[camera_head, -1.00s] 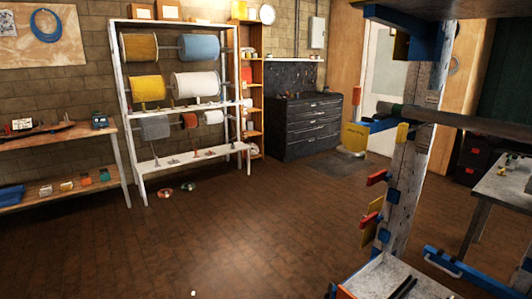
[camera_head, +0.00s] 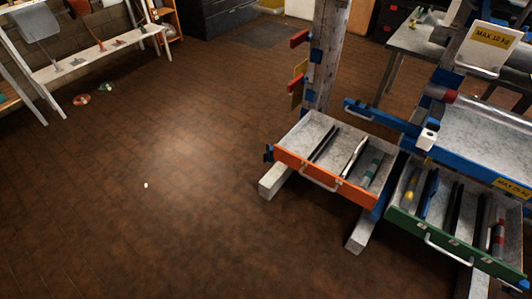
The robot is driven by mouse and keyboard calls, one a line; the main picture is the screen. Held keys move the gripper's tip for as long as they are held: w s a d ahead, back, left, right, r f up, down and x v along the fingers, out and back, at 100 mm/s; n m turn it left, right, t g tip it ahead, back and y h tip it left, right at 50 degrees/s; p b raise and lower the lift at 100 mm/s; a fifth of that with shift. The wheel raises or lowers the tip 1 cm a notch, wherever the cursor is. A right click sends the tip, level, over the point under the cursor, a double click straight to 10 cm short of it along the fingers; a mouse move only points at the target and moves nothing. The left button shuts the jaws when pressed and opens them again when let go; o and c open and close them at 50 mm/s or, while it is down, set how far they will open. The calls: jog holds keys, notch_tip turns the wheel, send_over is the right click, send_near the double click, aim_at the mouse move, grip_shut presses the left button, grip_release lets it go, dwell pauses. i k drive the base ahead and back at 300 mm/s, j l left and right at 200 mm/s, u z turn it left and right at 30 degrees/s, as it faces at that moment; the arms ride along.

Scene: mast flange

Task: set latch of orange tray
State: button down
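The orange tray (camera_head: 322,186) is a shallow drawer with an orange front and a pale handle, low on the rack at the right of the head view. Dark, white and green-banded tools lie between its dividers. My gripper is not in view.
A green-fronted tray (camera_head: 440,240) with tools stands right of the orange one. White feet (camera_head: 275,180) of the rack stick out over the floor. A grey table (camera_head: 420,42) stands behind. The brown tiled floor (camera_head: 150,220) at left is mostly clear.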

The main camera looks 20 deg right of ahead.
aim_at(266, 155)
jog(key=i+j+z, duration=0.1)
jog(key=i+j, duration=0.2)
jog(key=i+j+z, duration=0.1)
jog(key=i+j, duration=0.2)
jog(key=i+j+z, duration=0.1)
jog(key=i+j, duration=0.15)
jog(key=j, duration=0.15)
jog(key=i+j+z, duration=0.1)
jog(key=i+j, duration=0.15)
jog(key=i+j+z, duration=0.1)
jog(key=i+j, duration=0.15)
jog(key=j, duration=0.25)
jog(key=i+j+z, duration=0.1)
jog(key=i+j, duration=0.15)
jog(key=j, duration=0.15)
jog(key=i+j, duration=0.2)
jog(key=j, duration=0.25)
jog(key=l+z, duration=0.05)
